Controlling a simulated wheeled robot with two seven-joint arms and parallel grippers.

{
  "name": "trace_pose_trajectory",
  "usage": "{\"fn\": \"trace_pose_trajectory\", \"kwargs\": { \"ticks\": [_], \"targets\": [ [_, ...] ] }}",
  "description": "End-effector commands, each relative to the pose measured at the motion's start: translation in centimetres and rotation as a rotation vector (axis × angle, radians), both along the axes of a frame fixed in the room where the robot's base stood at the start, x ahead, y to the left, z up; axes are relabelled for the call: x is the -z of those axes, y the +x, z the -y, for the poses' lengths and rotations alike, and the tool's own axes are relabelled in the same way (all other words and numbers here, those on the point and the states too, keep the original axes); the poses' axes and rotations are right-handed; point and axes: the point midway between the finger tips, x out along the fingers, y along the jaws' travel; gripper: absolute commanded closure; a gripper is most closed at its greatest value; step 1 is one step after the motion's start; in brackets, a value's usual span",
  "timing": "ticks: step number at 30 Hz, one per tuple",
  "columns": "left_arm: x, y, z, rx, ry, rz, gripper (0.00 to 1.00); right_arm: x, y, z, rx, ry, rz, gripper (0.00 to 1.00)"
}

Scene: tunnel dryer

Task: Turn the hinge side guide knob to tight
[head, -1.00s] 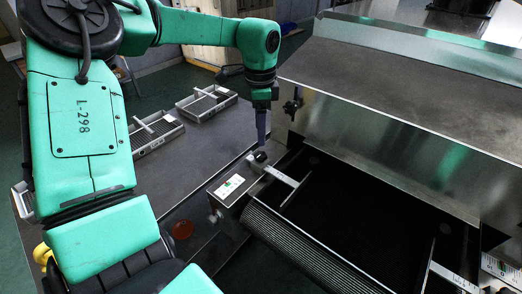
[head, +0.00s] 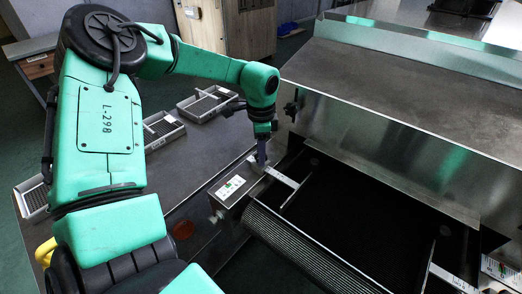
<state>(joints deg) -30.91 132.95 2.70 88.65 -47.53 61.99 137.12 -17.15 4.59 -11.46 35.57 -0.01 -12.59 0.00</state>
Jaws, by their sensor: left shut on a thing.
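The left side guide (head: 283,178) is a pale metal bracket with a scale at the near left corner of the dryer's dark belt. Its black knob, visible a second ago, is now hidden behind my left gripper (head: 261,160). That gripper points down at the knob's place on the guide, and its fingers are shut on it. I cannot tell which way the knob is turned. A second side guide (head: 452,278) shows at the lower right. My right gripper is out of the picture.
A label plate (head: 230,187) sits left of the guide. Trays (head: 207,104) lie on the grey table (head: 190,165). The sloped metal hood (head: 390,95) rises behind the belt (head: 350,225). A dark knob (head: 291,110) is on the hood's left end.

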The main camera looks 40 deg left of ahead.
Motion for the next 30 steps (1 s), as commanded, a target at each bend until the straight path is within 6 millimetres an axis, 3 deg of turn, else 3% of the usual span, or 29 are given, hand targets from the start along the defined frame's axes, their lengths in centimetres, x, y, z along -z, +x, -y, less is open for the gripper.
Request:
{"fn": "trace_pose_trajectory", "kwargs": {
  "ticks": [14,30],
  "targets": [
    [0.3,0.1,0.0,0.175,0.002,0.004,1.00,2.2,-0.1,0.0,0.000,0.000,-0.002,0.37],
    [0.1,0.1,0.0,0.670,0.002,0.002,1.00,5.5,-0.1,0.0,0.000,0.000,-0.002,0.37]
  ]
}}
